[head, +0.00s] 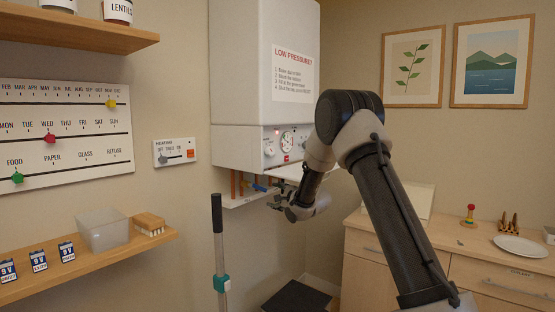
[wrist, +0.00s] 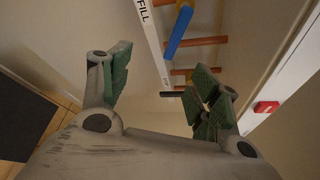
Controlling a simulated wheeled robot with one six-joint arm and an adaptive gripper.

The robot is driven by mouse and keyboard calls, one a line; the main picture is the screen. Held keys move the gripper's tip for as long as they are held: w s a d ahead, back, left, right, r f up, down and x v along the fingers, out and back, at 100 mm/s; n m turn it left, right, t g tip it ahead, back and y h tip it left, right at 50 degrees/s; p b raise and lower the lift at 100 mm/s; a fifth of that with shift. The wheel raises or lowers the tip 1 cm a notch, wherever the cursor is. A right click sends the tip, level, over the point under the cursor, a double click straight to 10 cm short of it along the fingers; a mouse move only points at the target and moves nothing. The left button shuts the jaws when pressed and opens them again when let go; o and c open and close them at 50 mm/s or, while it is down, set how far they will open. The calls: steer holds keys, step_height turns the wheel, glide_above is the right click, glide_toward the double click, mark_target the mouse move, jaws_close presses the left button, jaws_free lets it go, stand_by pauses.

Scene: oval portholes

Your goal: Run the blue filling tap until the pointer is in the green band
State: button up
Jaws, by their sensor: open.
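The white boiler (head: 265,75) hangs on the wall with a "LOW PRESSURE?" notice. Its lower panel has a round gauge (head: 287,141); the pointer and any green band are too small to read. The blue tap (head: 260,187) sits among copper pipes under the boiler. In the wrist view the blue tap handle (wrist: 178,32) slants beside a white strip marked "FILL" (wrist: 143,12). My gripper (head: 279,204) is below and right of the tap. In the wrist view my gripper (wrist: 162,88) is open and empty, its green-padded fingers apart from the handle, which lies beyond them.
A red piece (wrist: 266,107) shows at the right of the wrist view. A wooden shelf (head: 110,257) with a clear bin (head: 104,230) is at left. A grey upright pole (head: 219,250) stands below the boiler. A dresser (head: 450,255) is at right.

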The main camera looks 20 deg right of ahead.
steer(key=o, duration=0.6)
steer(key=f, duration=0.2)
steer(key=w+f, duration=0.1)
steer(key=f, duration=0.4)
steer(key=shift+w+d, duration=0.25)
steer(key=shift+w, duration=0.05)
steer(key=n+t+y, duration=0.5)
steer(key=n, duration=1.4)
glide_toward(261, 188)
steer(key=x, duration=1)
steer(key=shift+w+a+r, duration=0.1)
steer(key=shift+w+a, duration=0.05)
steer(key=shift+w, duration=0.15)
steer(key=c, duration=1.3)
